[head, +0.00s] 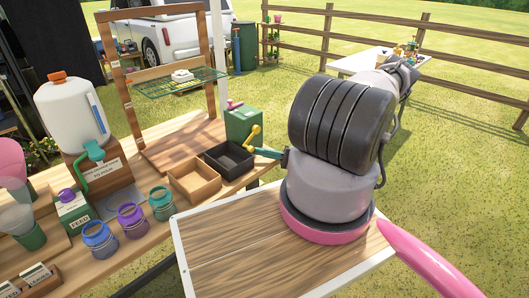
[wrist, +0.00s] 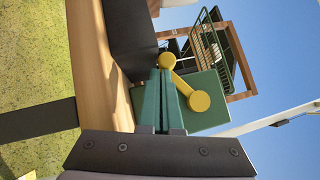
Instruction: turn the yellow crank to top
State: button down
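The yellow crank (head: 250,139) is on the side of a green box (head: 239,121) on the wooden table. It has an arm with a round end at each side, and it slants, with one end higher than the other. In the wrist view the crank (wrist: 184,84) fills the centre, in front of the green box (wrist: 213,120). My gripper (head: 258,151) reaches in from the right at the crank's lower end. Its green fingers (wrist: 161,72) are together, with tips beside the smaller-looking yellow end. Contact cannot be told.
A black tray (head: 229,160) and a wooden tray (head: 194,181) lie just in front of the green box. A wooden frame with a green wire rack (head: 180,83) stands behind. Several jars and a white jug (head: 71,113) are to the left. Grass is open on the right.

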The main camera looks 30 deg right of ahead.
jog(key=shift+s+a+r, duration=0.1)
jog(key=shift+a+r, duration=0.15)
jog(key=shift+a, duration=0.2)
dwell(0.4)
